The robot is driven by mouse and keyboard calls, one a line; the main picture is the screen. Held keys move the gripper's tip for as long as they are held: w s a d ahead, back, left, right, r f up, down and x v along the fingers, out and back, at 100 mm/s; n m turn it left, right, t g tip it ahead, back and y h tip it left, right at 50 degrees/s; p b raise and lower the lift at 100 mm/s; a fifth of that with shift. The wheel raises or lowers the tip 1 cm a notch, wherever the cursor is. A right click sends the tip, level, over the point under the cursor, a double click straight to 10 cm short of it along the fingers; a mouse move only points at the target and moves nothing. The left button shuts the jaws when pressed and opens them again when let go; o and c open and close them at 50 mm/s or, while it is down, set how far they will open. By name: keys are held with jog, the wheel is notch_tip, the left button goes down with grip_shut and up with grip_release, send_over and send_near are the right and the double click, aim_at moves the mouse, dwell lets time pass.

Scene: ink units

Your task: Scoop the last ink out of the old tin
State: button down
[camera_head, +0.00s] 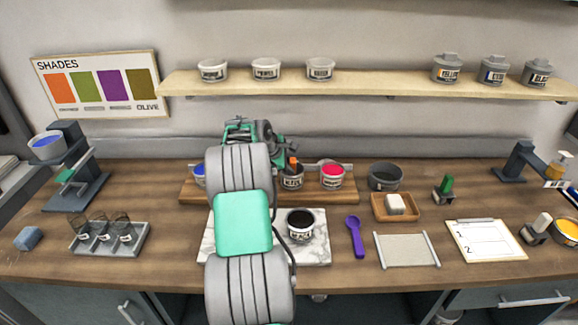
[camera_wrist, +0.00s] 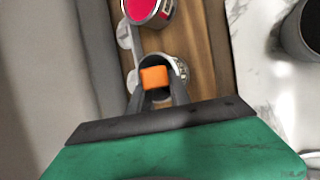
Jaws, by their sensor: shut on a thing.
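In the wrist view my gripper (camera_wrist: 157,92) is shut on an orange-handled tool (camera_wrist: 155,77). Only the handle's end shows there. In the head view the orange handle (camera_head: 292,163) stands above a pale tin (camera_head: 292,182) on the wooden rack. The tool's lower part is hidden, and I cannot tell if it touches the tin. An open tin of black ink (camera_head: 300,222) sits on the marble slab (camera_head: 318,252); its dark side also shows at the right in the wrist view (camera_wrist: 300,35). I cannot tell which tin is the old one.
A pink-red ink tin (camera_head: 332,175) stands beside the pale tin on the rack (camera_head: 230,197). A purple spoon (camera_head: 355,236), a grey bowl (camera_head: 385,176) and a beige mat (camera_head: 406,250) lie to the right. My arm covers the slab's left middle.

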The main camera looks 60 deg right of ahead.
notch_tip(320, 180, up, 3)
jog(key=shift+f+p, duration=0.1)
jog(key=shift+p, duration=0.95)
notch_tip(320, 180, up, 8)
